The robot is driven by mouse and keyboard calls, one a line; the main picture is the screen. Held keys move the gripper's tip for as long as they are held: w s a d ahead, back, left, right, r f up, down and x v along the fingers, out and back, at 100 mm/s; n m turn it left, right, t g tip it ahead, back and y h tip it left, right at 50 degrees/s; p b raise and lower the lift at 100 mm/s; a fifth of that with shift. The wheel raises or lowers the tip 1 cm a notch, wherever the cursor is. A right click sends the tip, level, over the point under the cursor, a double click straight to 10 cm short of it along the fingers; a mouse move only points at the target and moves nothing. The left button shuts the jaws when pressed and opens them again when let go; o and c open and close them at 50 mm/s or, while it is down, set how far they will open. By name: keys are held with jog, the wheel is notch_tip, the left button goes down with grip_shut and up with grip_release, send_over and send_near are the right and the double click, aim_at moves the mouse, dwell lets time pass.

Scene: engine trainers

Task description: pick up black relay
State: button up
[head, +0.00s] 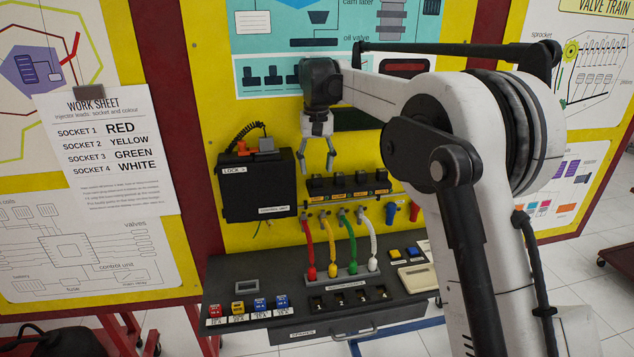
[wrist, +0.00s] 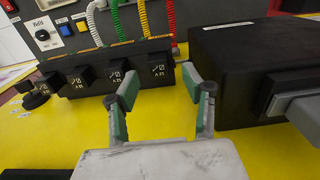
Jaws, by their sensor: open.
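My gripper (head: 319,163) hangs in front of the yellow panel, between the black lock box and a row of black blocks (head: 340,184). Its two fingers are spread and nothing is between them. In the wrist view my gripper (wrist: 160,86) is open, with the same row of black blocks (wrist: 116,77) just beyond the fingertips, running off to the left. These blocks have white symbols on their faces. No block is clearly marked as the black relay, so I cannot tell which one it is. The fingers appear apart from the blocks.
The black lock box (head: 258,184) stands left of the gripper and fills the right of the wrist view (wrist: 245,70). Red, yellow, green and white leads (head: 350,240) hang below the blocks. Red, yellow and blue cubes (head: 260,304) sit on the grey shelf (head: 235,275).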

aim_at(317, 177)
jog(key=shift+s+d+f+p, duration=0.15)
jog(key=shift+f+p, duration=0.3)
jog(key=shift+f, duration=1.6)
jog(key=c, duration=1)
jog(key=shift+c, duration=0.2)
jog(key=shift+r, duration=0.15)
notch_tip(317, 177, up, 9)
jog(key=shift+r+b, duration=0.2)
jog(key=shift+b, duration=0.55)
jog(key=shift+r, duration=0.1)
